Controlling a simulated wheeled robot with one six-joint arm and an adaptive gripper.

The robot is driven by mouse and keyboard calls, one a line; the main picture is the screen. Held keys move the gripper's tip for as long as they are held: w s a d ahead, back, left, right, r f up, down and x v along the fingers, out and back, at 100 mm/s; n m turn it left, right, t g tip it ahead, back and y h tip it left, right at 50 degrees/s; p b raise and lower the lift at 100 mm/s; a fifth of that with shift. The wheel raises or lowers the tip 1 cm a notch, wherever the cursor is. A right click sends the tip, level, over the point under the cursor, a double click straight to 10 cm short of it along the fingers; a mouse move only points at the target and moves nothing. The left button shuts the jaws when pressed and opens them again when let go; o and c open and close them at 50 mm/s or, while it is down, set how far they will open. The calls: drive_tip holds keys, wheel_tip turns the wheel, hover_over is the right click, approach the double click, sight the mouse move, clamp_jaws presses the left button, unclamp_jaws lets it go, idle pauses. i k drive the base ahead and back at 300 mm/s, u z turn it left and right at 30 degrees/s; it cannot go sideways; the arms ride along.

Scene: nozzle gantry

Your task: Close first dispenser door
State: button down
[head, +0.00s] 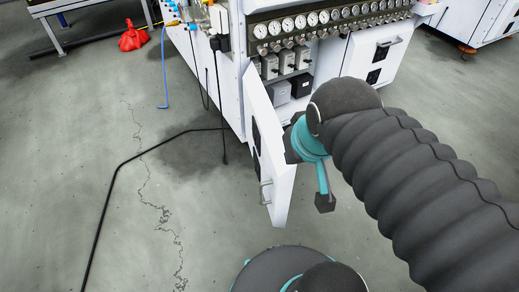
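The dispenser door (270,154) is a white panel with a bar handle (266,192) and dark vents, standing wide open from the left side of the white cabinet (232,85). Its free edge points towards me. My gripper (314,176) is at the right of the door, on its inner side. One dark fingertip hangs low and apart from the door. Another dark part is close to the door's inner face; I cannot tell whether it touches. My black-sleeved arm hides much of the gripper, so its opening is unclear.
A row of round gauges (325,18) runs above the open compartment, which holds several grey boxes (288,62). A second door (376,52) at the right looks shut. A black cable (113,180) lies on the floor at left; the floor around it is largely clear.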

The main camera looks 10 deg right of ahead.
sight(264, 131)
drive_tip(key=z, duration=0.5)
drive_tip(key=k, duration=1.25)
drive_tip(key=u, duration=0.15)
drive_tip(key=i, duration=0.85)
drive_tip(key=u, duration=0.25)
